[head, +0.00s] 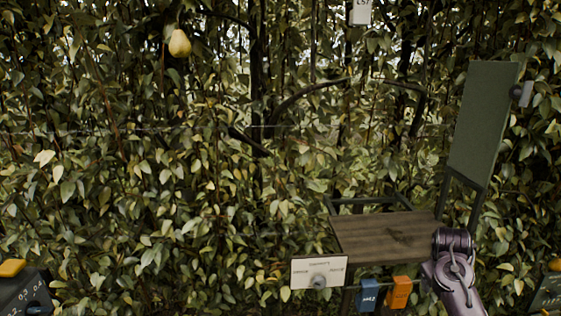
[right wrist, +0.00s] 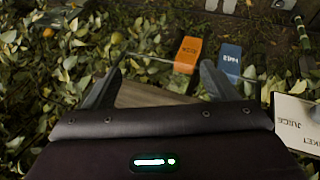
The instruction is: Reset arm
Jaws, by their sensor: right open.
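My right arm (head: 455,265) comes in at the lower right of the head view, in front of the right end of the wooden shelf. Its fingers are not clear there. In the right wrist view my right gripper (right wrist: 163,66) is open, its two dark fingers apart with nothing between them. An orange tag (right wrist: 187,55) and a blue tag (right wrist: 230,60) lie beyond the fingertips in that view. My left gripper is not in view. A yellow pear (head: 180,43) hangs among the leaves at the upper left of the head view.
The wooden shelf (head: 385,235) has a bare top. A green board (head: 483,120) stands at right. Dense foliage fills the background.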

